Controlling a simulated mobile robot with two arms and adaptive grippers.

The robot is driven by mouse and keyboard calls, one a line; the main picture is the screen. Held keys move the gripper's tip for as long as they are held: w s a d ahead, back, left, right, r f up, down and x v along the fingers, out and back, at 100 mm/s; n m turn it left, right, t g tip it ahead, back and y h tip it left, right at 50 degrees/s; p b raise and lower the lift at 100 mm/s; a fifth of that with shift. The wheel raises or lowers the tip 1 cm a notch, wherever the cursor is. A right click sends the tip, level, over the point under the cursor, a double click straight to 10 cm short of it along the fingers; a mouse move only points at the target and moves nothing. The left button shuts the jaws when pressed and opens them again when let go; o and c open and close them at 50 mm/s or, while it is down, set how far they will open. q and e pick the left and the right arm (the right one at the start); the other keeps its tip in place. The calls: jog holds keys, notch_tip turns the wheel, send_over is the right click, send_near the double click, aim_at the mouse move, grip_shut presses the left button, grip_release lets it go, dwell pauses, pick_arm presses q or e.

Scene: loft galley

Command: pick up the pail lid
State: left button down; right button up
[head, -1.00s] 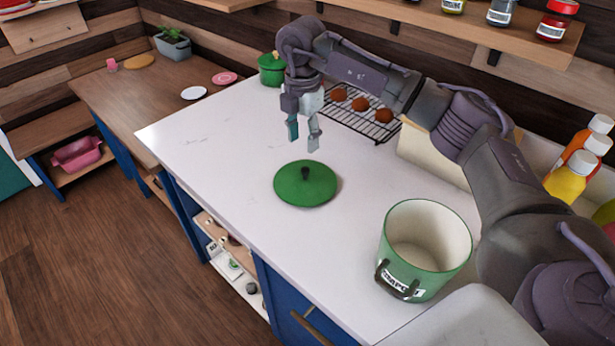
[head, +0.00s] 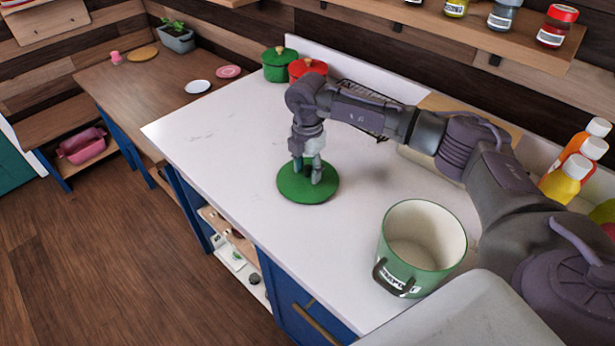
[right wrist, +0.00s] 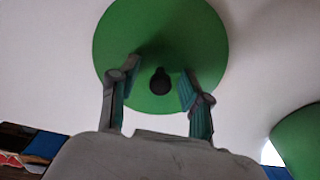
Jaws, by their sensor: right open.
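The pail lid (head: 293,193) is a round green disc with a dark knob, lying flat on the white counter. The knob (right wrist: 160,82) shows in the right wrist view, between the two fingers. My right gripper (head: 307,178) is open and low over the lid, with one finger on each side of the knob; I cannot tell whether the fingers touch it. The right wrist view shows the open fingers (right wrist: 158,98) against the green lid (right wrist: 150,30). The green pail (head: 410,270) stands open and upright to the right of the lid. My left gripper is not in view.
A green pot (head: 279,66) and a red pot (head: 308,68) stand at the counter's back left. A wire rack is mostly hidden behind my right arm. Bottles (head: 566,178) stand at the right. The counter left of the lid is clear.

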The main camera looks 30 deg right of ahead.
grip_shut()
jog(key=shift+r, duration=0.45)
jog(key=r, duration=0.1)
jog(key=r+b, duration=0.1)
jog(key=d+r+b, duration=0.1)
jog(key=shift+s+r, duration=0.25)
jog(key=shift+s, duration=0.05)
jog(key=s+d+r+b, duration=0.2)
jog(key=s+d+r, duration=0.4)
jog(key=s+d, duration=0.1)
jog(key=shift+s+d+r+b, duration=0.15)
jog(key=shift+d+r+b, duration=0.2)
jog(key=shift+b, duration=0.05)
